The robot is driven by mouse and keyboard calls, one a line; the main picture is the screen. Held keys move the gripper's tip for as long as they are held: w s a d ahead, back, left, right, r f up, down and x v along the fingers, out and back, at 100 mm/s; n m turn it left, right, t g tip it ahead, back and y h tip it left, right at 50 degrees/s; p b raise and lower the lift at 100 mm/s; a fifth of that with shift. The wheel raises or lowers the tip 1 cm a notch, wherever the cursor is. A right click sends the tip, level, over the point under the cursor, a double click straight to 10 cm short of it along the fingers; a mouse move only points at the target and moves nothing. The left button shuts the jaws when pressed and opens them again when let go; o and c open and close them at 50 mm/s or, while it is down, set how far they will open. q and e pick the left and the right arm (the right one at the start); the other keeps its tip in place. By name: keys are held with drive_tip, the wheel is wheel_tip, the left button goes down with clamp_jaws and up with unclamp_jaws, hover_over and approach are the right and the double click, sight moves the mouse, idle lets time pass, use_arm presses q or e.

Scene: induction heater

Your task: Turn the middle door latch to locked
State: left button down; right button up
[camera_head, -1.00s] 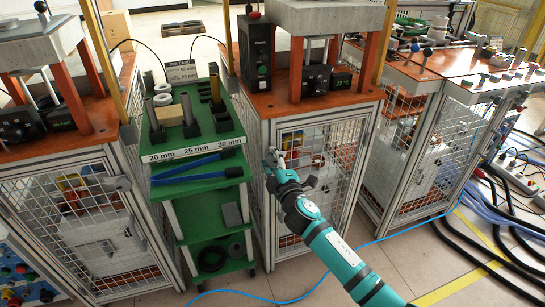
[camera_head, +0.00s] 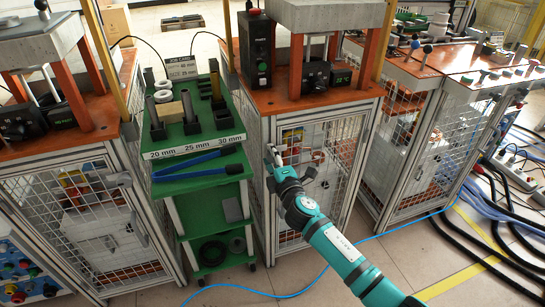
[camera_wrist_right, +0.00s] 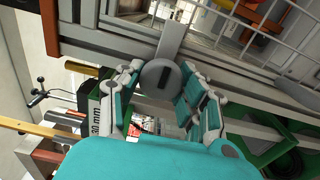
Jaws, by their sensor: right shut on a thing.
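The middle cabinet's mesh door (camera_head: 318,160) is closed, as far as the head view shows. Its latch (camera_wrist_right: 160,76) is a grey round knob with a dark slot. A flat grey tab runs up from the knob towards the door mesh in the right wrist view. My right gripper (camera_head: 272,155) is at the upper left edge of this door. In the right wrist view my right gripper (camera_wrist_right: 166,86) has its teal-padded fingers on either side of the knob, shut on it. In the head view the gripper mostly hides the latch. My left gripper is out of view.
A green trolley (camera_head: 205,147) with blue-handled tools (camera_head: 200,166) stands close left of the middle cabinet. Another caged cabinet (camera_head: 70,215) is farther left, and a bench (camera_head: 430,65) stands right. A blue cable (camera_head: 400,229) and black cables (camera_head: 470,236) cross the floor.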

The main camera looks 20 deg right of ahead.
drive_tip(key=o, duration=1.2)
drive_tip(key=shift+c, duration=0.2)
drive_tip(key=s, duration=1.2)
drive_tip(key=shift+d, duration=0.15)
